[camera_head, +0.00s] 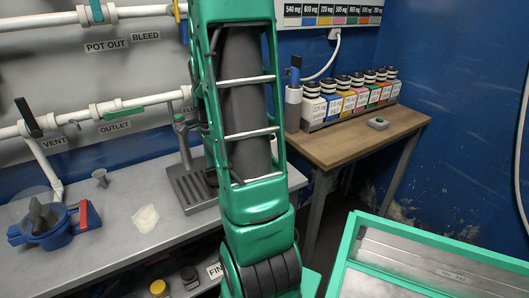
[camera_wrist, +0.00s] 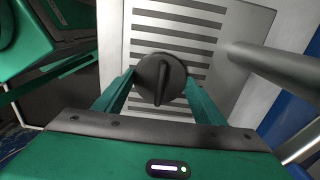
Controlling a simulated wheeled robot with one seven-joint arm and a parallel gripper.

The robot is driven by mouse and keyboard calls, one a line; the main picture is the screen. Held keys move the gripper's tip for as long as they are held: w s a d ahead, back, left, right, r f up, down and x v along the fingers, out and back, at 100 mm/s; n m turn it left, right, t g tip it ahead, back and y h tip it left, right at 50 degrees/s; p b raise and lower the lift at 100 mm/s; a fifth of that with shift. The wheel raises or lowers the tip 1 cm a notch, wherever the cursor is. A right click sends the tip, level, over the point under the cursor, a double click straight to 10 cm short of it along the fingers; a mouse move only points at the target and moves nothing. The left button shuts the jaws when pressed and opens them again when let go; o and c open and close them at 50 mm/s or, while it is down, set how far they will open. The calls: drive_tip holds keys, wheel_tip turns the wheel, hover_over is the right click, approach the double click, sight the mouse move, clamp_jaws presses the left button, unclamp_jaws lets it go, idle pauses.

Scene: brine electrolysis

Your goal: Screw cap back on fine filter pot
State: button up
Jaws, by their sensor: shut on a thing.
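In the wrist view, my gripper (camera_wrist: 163,90) is shut on a dark round cap (camera_wrist: 150,75) with a raised grip bar across its top. The cap is between the two green fingers, over a pale slotted plate (camera_wrist: 172,20). What is under the cap is hidden, so I cannot tell whether it sits on a pot. In the head view, my arm covers the gripper and cap. The slotted stand (camera_head: 187,192) on the bench shows beside my arm. I cannot clearly identify the fine filter pot.
A blue vessel (camera_head: 45,234) with a dark winged knob stands at the bench's left. A small grey funnel-like piece (camera_head: 100,177) and a pale filter sheet (camera_head: 146,218) lie nearby. A metal post (camera_wrist: 275,68) stands right of the cap. Several bottles (camera_head: 357,93) line the wooden table.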

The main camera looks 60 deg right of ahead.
drive_tip(key=shift+r, duration=1.6)
drive_tip(key=shift+w, duration=0.1)
